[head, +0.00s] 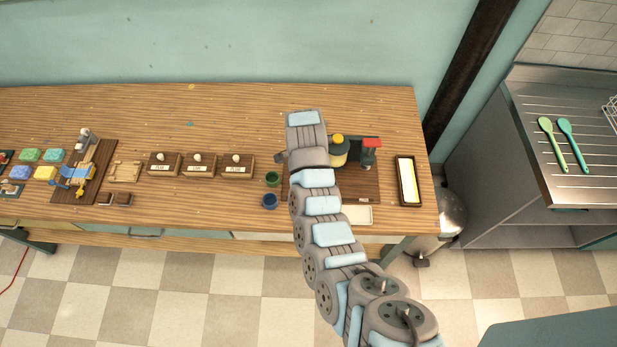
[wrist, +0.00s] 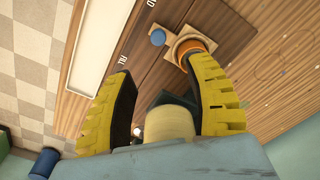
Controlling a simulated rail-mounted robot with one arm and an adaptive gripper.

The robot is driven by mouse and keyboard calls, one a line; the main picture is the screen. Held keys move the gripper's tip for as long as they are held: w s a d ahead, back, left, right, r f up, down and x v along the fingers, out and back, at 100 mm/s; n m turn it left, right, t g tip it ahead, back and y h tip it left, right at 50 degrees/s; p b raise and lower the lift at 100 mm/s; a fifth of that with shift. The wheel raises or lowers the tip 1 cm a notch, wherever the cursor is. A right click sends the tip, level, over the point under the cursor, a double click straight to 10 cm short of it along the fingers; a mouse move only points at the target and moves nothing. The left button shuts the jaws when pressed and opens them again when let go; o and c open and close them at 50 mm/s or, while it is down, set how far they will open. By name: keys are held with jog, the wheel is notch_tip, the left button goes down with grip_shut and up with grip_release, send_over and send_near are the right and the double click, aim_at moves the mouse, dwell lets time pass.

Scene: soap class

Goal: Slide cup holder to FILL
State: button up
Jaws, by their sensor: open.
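The cup holder is a tan plate (wrist: 172,33) at the top of the wrist view, with a blue knob (wrist: 158,37) and an orange-brown ring-like cup (wrist: 192,49) on it. It sits on a dark brown board (wrist: 150,75) with a groove. Partial lettering, perhaps the FILL mark (wrist: 123,60), shows near my left finger. My gripper (wrist: 161,68) is open, its yellow fingers apart. The right fingertip is close to the cup; I cannot tell whether they touch. The blue knob lies beyond the fingertips. In the head view my arm hides the gripper and cup holder.
A dispenser with a yellow top (head: 338,139) and a red part (head: 371,142) stands beside my arm. A cream cylinder (wrist: 168,124) shows between my fingers. A white tray (wrist: 103,45) lies left of the board. Green (head: 272,179) and blue (head: 269,201) cups stand left of my arm.

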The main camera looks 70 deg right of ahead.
jog(key=w+a+r+g+h+b, duration=0.2)
jog(key=w+a+r+h+b, duration=0.15)
jog(key=a+b, duration=0.2)
jog(key=b+x, duration=0.5)
jog(key=x, duration=0.9)
jog(key=shift+s+f, duration=0.25)
jog(key=shift+f, duration=0.15)
jog(key=shift+x, duration=1)
grip_shut()
